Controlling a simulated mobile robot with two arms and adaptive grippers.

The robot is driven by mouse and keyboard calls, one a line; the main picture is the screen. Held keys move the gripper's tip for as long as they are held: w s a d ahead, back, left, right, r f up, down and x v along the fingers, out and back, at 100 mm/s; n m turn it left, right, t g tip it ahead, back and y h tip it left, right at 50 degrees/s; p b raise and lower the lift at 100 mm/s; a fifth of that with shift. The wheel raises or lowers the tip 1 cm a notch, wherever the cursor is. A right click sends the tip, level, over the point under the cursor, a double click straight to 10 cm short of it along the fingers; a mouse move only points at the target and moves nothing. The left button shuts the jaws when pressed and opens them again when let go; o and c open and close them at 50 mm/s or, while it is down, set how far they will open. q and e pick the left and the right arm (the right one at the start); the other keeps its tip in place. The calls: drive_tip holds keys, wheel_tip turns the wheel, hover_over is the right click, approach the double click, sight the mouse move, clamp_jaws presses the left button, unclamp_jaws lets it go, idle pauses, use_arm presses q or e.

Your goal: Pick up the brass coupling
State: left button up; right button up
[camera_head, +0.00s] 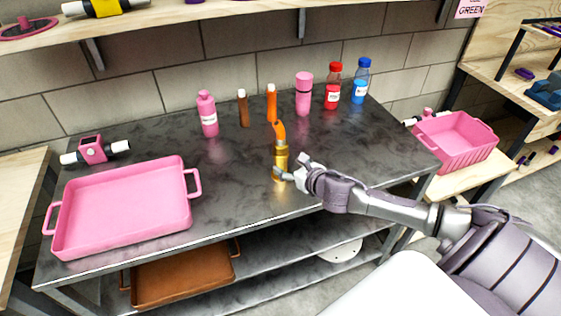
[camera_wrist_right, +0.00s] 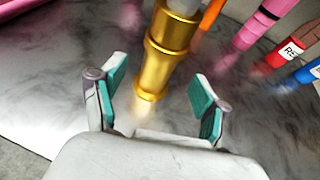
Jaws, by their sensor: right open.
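My right gripper (camera_head: 293,168) is open and beside the coupling, reaching in from the right. In the right wrist view its teal-padded fingers (camera_wrist_right: 155,98) are spread apart with nothing gripped. Whether a finger touches the coupling cannot be told. My left gripper is not in view.
A pink tray (camera_head: 125,205) takes up the table's left side. Pink bottle (camera_head: 208,115), brown tube (camera_head: 243,109), pink flask (camera_head: 303,95), red bottle (camera_head: 332,97) and blue bottle (camera_head: 359,91) stand along the back. A pink basket (camera_head: 456,142) is at right.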

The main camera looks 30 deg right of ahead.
sight(285, 162)
drive_tip(key=shift+p+x, duration=0.45)
drive_tip(key=shift+x, duration=2.4)
drive_tip(key=shift+r, duration=0.1)
drive_tip(key=shift+c, duration=0.4)
clamp_jaws()
